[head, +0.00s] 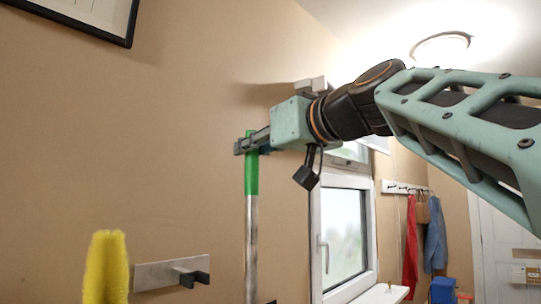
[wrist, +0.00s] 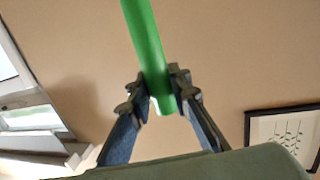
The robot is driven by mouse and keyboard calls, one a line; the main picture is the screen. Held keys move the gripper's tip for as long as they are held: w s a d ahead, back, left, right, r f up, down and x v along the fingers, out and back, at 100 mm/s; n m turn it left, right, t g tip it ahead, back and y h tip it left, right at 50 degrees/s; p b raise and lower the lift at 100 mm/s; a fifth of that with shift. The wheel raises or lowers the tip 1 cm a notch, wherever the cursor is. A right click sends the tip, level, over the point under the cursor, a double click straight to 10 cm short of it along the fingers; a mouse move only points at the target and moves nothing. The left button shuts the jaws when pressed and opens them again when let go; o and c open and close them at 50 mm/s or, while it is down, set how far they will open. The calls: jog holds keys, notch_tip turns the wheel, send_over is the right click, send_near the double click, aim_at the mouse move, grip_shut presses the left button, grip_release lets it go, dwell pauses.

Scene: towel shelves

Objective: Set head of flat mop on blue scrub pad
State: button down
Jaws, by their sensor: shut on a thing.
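A pole with a green grip (head: 251,172) and a silver shaft (head: 251,250) hangs upright in the head view. It appears to be the flat mop's handle; its lower end is cut off by the frame, so the mop head is not seen. My gripper (head: 250,146) is shut on the green grip near its top end. In the wrist view the green grip (wrist: 145,40) runs between the two fingers of my gripper (wrist: 160,93). The blue scrub pad is not identifiable in either view.
A yellow fluffy thing (head: 106,268) stands at lower left, near a metal wall bracket (head: 172,273) with a dark clip. A window (head: 344,240) with a white sill (head: 382,294) is right of the pole. Red (head: 411,245) and blue garments (head: 435,235) hang beyond.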

jog(key=w+d+f+v, duration=0.1)
jog(key=w+d+v, duration=0.1)
jog(key=v, duration=1.4)
jog(key=w+d+f+v, duration=0.1)
jog(key=d+v, duration=0.2)
jog(key=v, duration=1.2)
jog(key=shift+d+p, duration=0.35)
jog(key=shift+p, duration=0.05)
jog(key=shift+r, duration=0.1)
